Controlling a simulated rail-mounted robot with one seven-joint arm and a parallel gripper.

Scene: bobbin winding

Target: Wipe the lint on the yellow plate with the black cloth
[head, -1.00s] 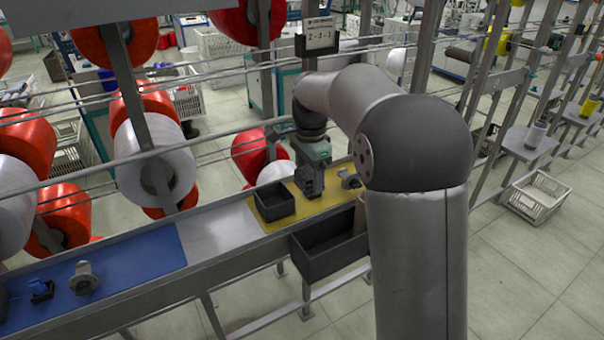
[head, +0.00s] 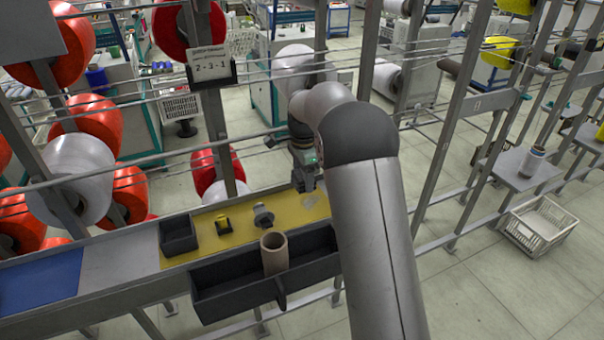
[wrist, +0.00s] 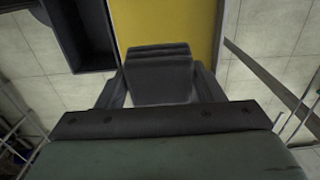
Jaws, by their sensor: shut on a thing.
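The yellow plate (head: 240,241) lies on the rail bench. A pale patch that looks like lint (head: 313,200) is near its right end. My gripper (head: 306,187) is low over that end, just behind and left of the patch. In the wrist view my gripper (wrist: 160,88) is shut on a dark folded thing, apparently the black cloth (wrist: 160,72), with the yellow plate (wrist: 168,22) beyond it. I cannot tell whether the cloth touches the plate. In the head view the cloth is hard to make out against the dark fingers.
On the plate's left are a black bin (head: 178,238), a small yellow-and-black item (head: 223,226) and a grey metal fitting (head: 263,215). A black tray (head: 235,298) hangs at the front edge with a cardboard tube (head: 274,255) in it. Thread lines and posts stand behind.

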